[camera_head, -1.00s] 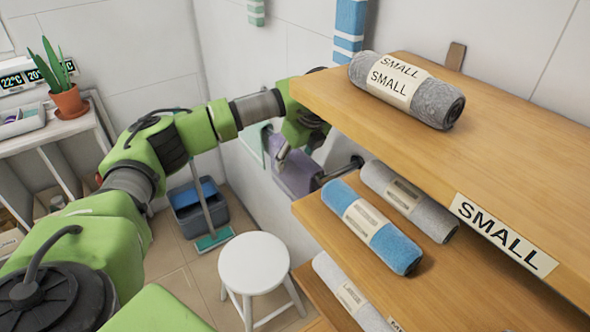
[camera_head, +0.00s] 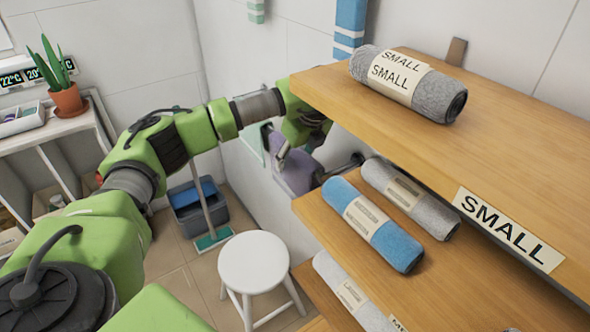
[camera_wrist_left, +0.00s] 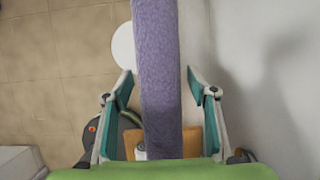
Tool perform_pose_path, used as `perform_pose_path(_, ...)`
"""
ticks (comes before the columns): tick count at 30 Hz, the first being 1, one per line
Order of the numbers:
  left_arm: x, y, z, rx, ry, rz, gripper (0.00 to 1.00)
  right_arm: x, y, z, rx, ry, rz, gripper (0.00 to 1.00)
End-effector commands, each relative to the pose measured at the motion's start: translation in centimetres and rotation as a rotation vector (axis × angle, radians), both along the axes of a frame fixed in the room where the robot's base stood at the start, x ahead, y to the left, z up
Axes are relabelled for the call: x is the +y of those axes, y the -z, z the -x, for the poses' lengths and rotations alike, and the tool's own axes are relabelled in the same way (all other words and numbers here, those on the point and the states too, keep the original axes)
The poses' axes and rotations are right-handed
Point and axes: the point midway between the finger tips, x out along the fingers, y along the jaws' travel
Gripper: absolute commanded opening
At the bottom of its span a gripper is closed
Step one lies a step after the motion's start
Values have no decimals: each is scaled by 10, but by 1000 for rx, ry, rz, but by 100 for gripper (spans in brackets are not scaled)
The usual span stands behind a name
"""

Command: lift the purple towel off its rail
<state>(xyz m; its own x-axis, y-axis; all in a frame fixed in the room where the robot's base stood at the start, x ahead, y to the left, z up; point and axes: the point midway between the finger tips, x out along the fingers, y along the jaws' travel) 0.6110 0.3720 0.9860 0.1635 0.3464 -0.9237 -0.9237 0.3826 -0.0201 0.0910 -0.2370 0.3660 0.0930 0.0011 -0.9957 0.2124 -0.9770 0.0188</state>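The purple towel (camera_head: 297,175) hangs by the wall, left of the wooden shelves, partly hidden by my left arm and the top shelf. In the left wrist view the towel (camera_wrist_left: 161,75) runs as a long narrow strip between the two fingers of my left gripper (camera_wrist_left: 158,88). The fingers are open, one on each side, with a gap to the towel on both sides. In the head view the left gripper (camera_head: 275,150) is at the towel, partly hidden. A dark rail end (camera_head: 355,160) shows beside the shelf. My right gripper is not in view.
The wooden shelf (camera_head: 500,150) with rolled grey towels (camera_head: 410,85) and a blue one (camera_head: 372,225) stands close to the right of my left arm. A white stool (camera_head: 253,262) and a blue bucket (camera_head: 198,205) stand on the floor below.

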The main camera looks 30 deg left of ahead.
Motion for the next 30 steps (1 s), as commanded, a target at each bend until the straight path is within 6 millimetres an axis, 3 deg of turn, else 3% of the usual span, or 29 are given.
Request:
perform_pose_path(1, 0, 0, 0, 0, 0, 0, 40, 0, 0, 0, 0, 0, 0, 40)
perform_pose_path(5, 0, 0, 0, 0, 0, 0, 8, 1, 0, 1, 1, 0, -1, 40)
perform_pose_path(22, 0, -11, -1, -4, -1, 0, 8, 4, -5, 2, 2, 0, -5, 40)
perform_pose_path(30, -1, -61, -2, -7, 1, 2, 8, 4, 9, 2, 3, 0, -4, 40)
